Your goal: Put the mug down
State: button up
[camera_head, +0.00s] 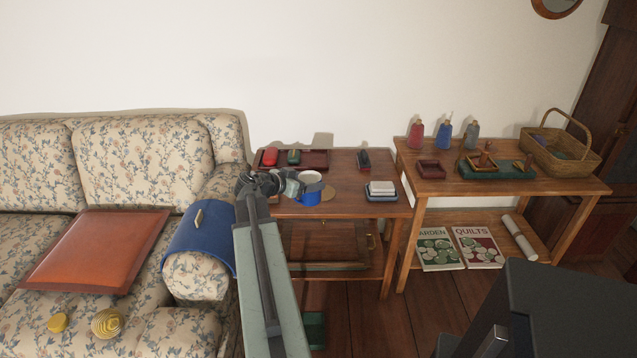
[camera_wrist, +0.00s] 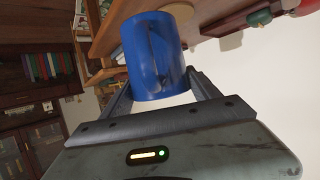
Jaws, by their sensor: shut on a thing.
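The blue mug (camera_head: 311,198), white inside, is at the front left part of the left wooden table (camera_head: 345,170). My gripper (camera_head: 294,187) reaches it from the left and is shut on it. In the wrist view the blue mug (camera_wrist: 152,58) sits between the two dark fingers. A round tan coaster (camera_head: 328,194) shows just right of the mug, partly hidden by it. I cannot tell whether the mug's base touches the table or hangs a little above it.
On the same table are a dark red tray (camera_head: 318,160) with a red and a green item, a dark upright item (camera_head: 363,160) and a blue-and-white stack (camera_head: 381,190). A floral sofa (camera_head: 140,150) stands left. Bare wood lies between the tray and the stack.

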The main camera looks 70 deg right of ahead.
jog(key=d+f+b, duration=0.1)
jog(key=d, duration=0.3)
jog(key=d+f+b, duration=0.2)
jog(key=d, duration=0.1)
jog(key=d+f+b, duration=0.1)
jog(key=d+f, duration=0.1)
jog(key=d, duration=0.2)
jog(key=shift+s+d+b, duration=0.1)
jog(key=shift+d+b, duration=0.25)
jog(key=shift+b, duration=0.05)
jog(key=shift+r, duration=0.2)
jog(key=o, duration=1.7)
jog(key=shift+f, duration=0.1)
jog(key=shift+r+p, duration=0.25)
jog(key=shift+p, duration=0.1)
jog(key=p+v, duration=0.4)
jog(key=v, duration=0.8)
jog(key=shift+f, duration=0.2)
